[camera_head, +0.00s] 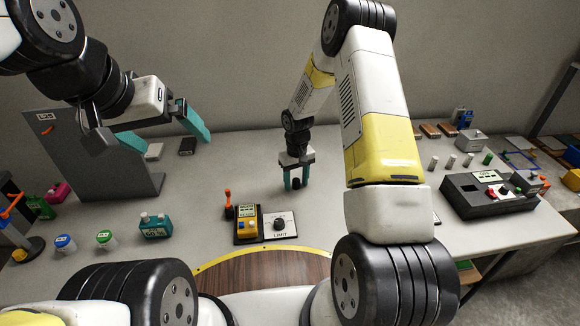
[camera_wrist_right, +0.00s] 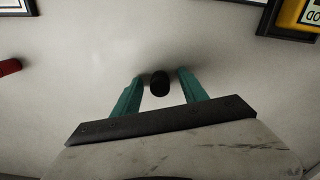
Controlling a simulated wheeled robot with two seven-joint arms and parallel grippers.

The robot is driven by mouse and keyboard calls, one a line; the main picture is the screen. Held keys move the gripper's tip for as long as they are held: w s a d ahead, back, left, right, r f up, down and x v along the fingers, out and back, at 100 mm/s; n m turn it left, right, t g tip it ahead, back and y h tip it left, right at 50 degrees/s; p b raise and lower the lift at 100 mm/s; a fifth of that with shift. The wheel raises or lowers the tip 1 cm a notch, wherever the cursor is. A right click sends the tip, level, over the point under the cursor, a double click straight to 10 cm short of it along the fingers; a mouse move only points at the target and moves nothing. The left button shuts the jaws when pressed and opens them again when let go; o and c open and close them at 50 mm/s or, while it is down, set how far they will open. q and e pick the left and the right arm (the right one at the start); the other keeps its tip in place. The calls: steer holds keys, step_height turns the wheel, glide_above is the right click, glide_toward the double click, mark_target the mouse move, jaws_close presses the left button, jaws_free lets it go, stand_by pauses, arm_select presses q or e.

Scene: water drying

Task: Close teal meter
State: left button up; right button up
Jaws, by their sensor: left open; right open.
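The teal meter (camera_head: 155,229) is a small teal box with a display on its front, standing on the left part of the table. My left gripper (camera_head: 170,140) is open and empty, raised above the table behind the meter. My right gripper (camera_head: 296,182) is open near the middle of the table, well to the right of the meter. A small black cylinder (camera_wrist_right: 160,84) shows between its teal fingers in the right wrist view, with gaps on both sides. It is also seen in the head view (camera_head: 297,183). The meter is not visible in the right wrist view.
A yellow meter (camera_head: 247,228) and a white panel with a black knob (camera_head: 280,224) lie at the front middle, beside an orange-handled lever (camera_head: 228,205). Capped jars (camera_head: 106,240) stand left of the teal meter. A dark control box (camera_head: 490,194) sits at right.

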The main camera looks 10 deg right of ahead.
mark_target(297, 181)
jaws_close()
steer(key=shift+r, duration=0.1)
stand_by(0.3)
step_height(297, 181, up, 9)
steer(key=shift+r, duration=0.45)
steer(key=shift+s, duration=0.1)
